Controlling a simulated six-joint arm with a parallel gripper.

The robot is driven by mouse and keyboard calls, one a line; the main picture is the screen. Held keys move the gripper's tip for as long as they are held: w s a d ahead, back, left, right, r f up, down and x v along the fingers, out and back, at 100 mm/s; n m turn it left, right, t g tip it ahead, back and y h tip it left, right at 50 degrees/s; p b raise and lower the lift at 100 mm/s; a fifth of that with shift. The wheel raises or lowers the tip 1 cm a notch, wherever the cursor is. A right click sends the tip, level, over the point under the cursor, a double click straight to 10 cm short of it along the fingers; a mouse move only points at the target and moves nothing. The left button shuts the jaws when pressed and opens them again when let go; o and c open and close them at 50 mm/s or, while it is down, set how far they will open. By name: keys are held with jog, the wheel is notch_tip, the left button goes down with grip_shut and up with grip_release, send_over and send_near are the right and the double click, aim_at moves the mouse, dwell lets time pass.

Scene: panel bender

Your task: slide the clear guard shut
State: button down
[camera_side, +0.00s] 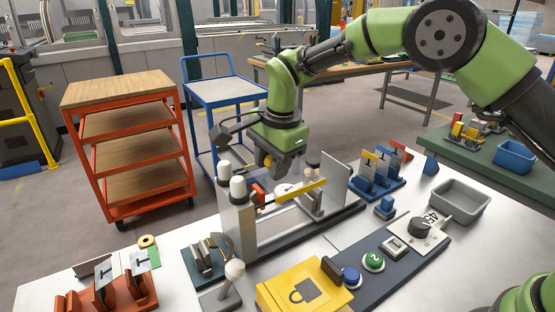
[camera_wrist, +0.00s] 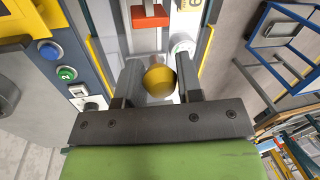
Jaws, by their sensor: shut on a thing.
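My gripper (camera_side: 267,162) is low over the panel bender (camera_side: 238,228), near its left end in the side view. In the wrist view my gripper's two fingers (camera_wrist: 160,82) stand on either side of a round brass-yellow knob (camera_wrist: 158,79) and are shut on it. The clear guard's yellow edge strip (camera_side: 302,191) runs slantwise across the front of the machine in the side view. Its see-through pane is hard to make out, so how far it is open cannot be told.
In front are a yellow padlock box (camera_side: 300,288), a green button (camera_side: 373,261), a blue button (camera_side: 351,278) and a dial (camera_side: 428,226). A blue rack (camera_side: 380,188) and grey bin (camera_side: 460,201) stand right. A red rack (camera_side: 118,291) is at front left.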

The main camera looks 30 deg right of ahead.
aim_at(280, 181)
jog(key=c, duration=1.1)
grip_release()
jog(key=r, duration=0.3)
jog(key=s+r, duration=0.1)
jog(key=r, duration=0.2)
jog(key=s+r, duration=0.1)
jog(key=r, duration=0.3)
jog(key=shift+d, duration=0.2)
jog(key=shift+o, duration=1.6)
jog(key=f, duration=0.3)
jog(key=w+f, duration=0.1)
jog(key=f, duration=0.2)
jog(key=w+f, duration=0.1)
jog(key=f, duration=0.2)
jog(key=shift+a+f, duration=0.1)
jog(key=shift+f, duration=0.3)
